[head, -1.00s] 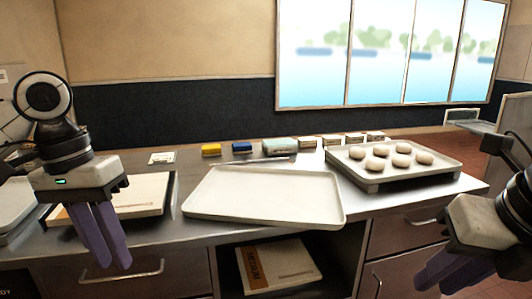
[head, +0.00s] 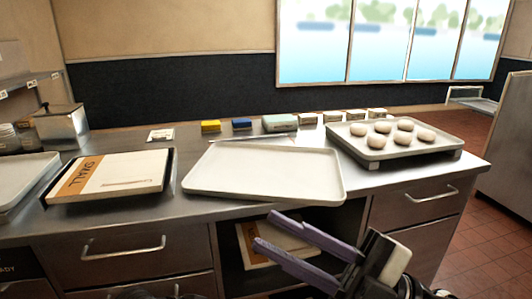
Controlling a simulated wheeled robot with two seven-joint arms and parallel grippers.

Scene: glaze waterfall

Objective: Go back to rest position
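My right gripper (head: 265,230) is at the bottom centre of the head view, in front of the counter's open shelf. Its two purple fingers point up and left, with a gap between them and nothing held. My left gripper's fingers are not in view; only dark parts of my own body show at the bottom edge. On the counter (head: 90,222) lies an empty pale tray (head: 262,172). To its right a raised tray (head: 440,150) holds several round dough-coloured pieces (head: 405,125).
A board marked SMALL (head: 112,175) lies on the left, beside another pale tray (head: 22,182). Small blocks, including a yellow one (head: 210,126) and a blue one (head: 242,124), line the back. A metal box (head: 62,127) stands at left. Tiled floor (head: 480,235) is clear at right.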

